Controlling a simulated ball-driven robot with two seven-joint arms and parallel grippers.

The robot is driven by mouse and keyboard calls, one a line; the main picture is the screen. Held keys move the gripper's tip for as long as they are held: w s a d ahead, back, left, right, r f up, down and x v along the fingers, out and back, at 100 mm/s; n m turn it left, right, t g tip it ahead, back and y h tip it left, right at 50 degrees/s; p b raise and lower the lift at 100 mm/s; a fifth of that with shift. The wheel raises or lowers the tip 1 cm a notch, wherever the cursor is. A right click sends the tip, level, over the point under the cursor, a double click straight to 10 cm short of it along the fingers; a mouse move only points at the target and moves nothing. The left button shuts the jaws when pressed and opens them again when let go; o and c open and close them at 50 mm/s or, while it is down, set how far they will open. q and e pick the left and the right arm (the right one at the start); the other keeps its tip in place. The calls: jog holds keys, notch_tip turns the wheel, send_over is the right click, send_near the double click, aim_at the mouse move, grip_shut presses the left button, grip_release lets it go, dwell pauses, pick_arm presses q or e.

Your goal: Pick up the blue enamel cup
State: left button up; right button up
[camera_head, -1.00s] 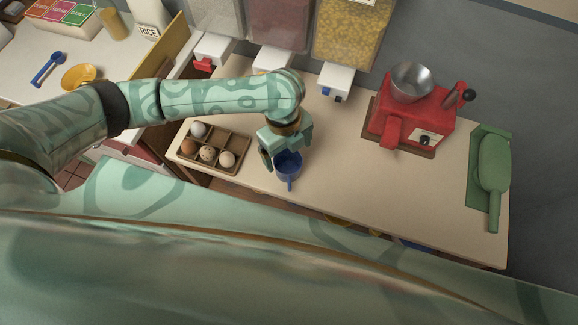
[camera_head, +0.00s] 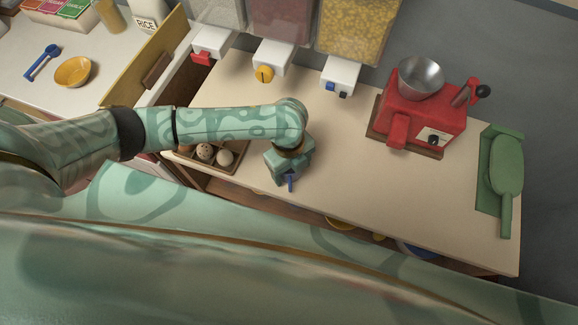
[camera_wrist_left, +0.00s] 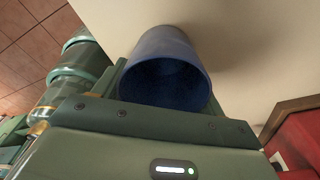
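The blue enamel cup (camera_head: 290,183) is near the front edge of the cream counter (camera_head: 365,170), under my left gripper (camera_head: 287,172). My right gripper is not in view.
An egg tray (camera_head: 228,150) is just left of the gripper, partly behind my arm. A red grinder (camera_head: 420,115) with a metal bowl and a green scoop (camera_head: 506,165) stand to the right. Dispensers (camera_head: 272,60) hang at the back. The counter between gripper and grinder is clear.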

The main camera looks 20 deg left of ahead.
pick_arm(q)
jog(key=c, duration=0.6)
jog(key=shift+r, duration=0.1)
